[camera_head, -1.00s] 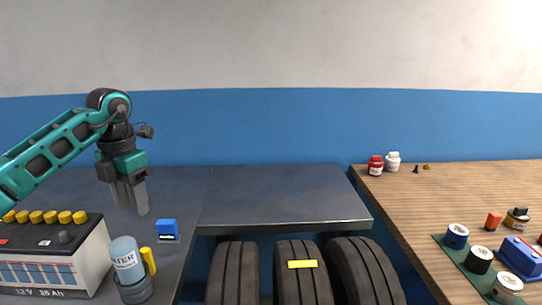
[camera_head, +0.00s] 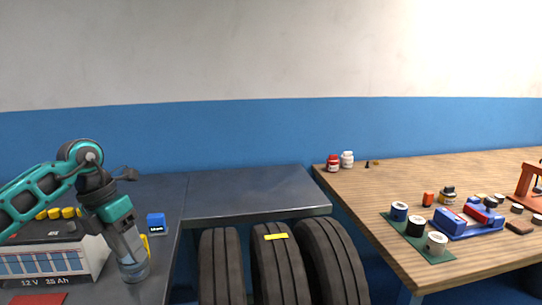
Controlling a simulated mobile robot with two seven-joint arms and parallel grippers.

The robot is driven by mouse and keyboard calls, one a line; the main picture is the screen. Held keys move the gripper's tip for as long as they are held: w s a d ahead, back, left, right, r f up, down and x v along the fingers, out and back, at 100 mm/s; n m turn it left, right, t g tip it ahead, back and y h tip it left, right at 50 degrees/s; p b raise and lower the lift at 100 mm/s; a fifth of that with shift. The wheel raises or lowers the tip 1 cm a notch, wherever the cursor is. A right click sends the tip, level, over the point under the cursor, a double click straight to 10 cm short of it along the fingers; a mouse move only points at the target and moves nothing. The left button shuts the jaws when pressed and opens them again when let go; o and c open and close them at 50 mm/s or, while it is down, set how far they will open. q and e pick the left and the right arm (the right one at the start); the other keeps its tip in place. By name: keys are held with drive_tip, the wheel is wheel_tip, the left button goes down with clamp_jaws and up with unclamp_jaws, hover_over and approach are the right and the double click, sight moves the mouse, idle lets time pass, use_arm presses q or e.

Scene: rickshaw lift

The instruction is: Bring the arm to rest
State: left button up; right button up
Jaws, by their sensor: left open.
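My left arm comes in from the left, bent downward at a dark joint, with a teal and black wrist. Its left gripper (camera_head: 128,243) points down at the grey bench and is open. Its fingers overlap the grey and white filter canister (camera_head: 134,272), hiding much of it; I cannot tell whether they touch it. A white car battery (camera_head: 48,262) with yellow caps stands to the left, partly behind the arm. A small blue box (camera_head: 156,223) sits just right of the wrist. My right gripper is out of view.
Several dark tyres (camera_head: 277,270) stand below the grey bench's shelf (camera_head: 260,192), one with a yellow label. The wooden table (camera_head: 440,180) at right carries a green mat with cans, a blue device, and red and white bottles. A red item (camera_head: 38,299) shows at bottom left.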

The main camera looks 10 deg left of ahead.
use_arm(q)
drive_tip(key=s+d+f+n+t+h, duration=0.2)
drive_tip(key=d+n+t+h, duration=0.25)
drive_tip(key=d+h, duration=0.6)
drive_tip(key=s+d+f+n+t+h, duration=0.25)
drive_tip(key=d+n+h, duration=0.25)
drive_tip(key=d, duration=1)
drive_tip(key=s+a+f+n+t+y, duration=0.1)
drive_tip(key=a+f+n+t+y, duration=0.2)
drive_tip(key=f+n+t+y, duration=0.5)
drive_tip(key=s+a+f+n+t+y, duration=0.1)
drive_tip(key=a+f+n+y, duration=0.25)
drive_tip(key=n, duration=0.85)
drive_tip(key=s+a+f+n+g+y, duration=0.3)
drive_tip(key=s+f+n, duration=0.4)
drive_tip(key=s+f, duration=0.4)
drive_tip(key=shift+f+g+y, duration=0.15)
drive_tip(key=shift+g+y, duration=0.65)
drive_tip(key=shift+g, duration=0.4)
